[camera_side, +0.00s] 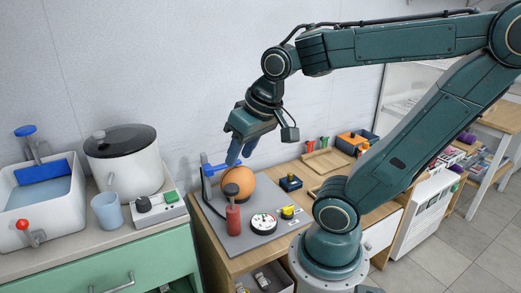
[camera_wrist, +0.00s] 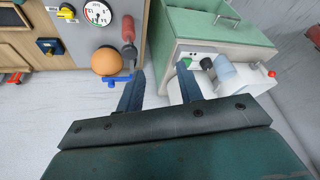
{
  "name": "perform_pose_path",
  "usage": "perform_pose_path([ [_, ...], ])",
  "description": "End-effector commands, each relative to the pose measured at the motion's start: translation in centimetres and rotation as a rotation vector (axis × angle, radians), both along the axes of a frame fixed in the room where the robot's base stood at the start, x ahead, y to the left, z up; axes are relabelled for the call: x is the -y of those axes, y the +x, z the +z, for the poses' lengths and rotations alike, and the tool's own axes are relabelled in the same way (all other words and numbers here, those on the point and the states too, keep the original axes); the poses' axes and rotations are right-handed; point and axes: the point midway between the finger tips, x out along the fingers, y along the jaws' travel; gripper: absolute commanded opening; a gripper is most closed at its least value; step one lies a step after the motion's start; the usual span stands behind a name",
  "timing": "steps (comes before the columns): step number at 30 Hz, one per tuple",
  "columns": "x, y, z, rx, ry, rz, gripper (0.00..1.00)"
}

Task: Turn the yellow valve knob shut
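The yellow valve knob (camera_side: 288,212) is small and sits near the right edge of a grey panel (camera_side: 262,240), beside a round white gauge (camera_side: 263,222). My gripper (camera_side: 238,160) is above the back of the panel, near an orange ball (camera_side: 254,182) and a blue lever (camera_side: 214,168), well apart from the knob. In the wrist view my gripper (camera_wrist: 160,84) has its blue fingers spread, with nothing between them.
A blue-topped box (camera_side: 290,183) is right of the panel. A white pot (camera_side: 124,160), blue cup (camera_side: 107,210) and washtub (camera_side: 42,210) stand on the left counter. A wall is behind.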

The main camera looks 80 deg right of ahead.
Motion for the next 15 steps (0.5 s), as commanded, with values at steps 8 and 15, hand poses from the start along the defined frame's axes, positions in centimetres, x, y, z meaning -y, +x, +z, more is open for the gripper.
perform_pose_path([
  [8, 6.1, 1.6, -3.3, -0.076, 0.117, -0.473, 0.36],
  [15, 11.6, 1.2, -6.8, -0.122, 0.213, -0.883, 0.36],
])
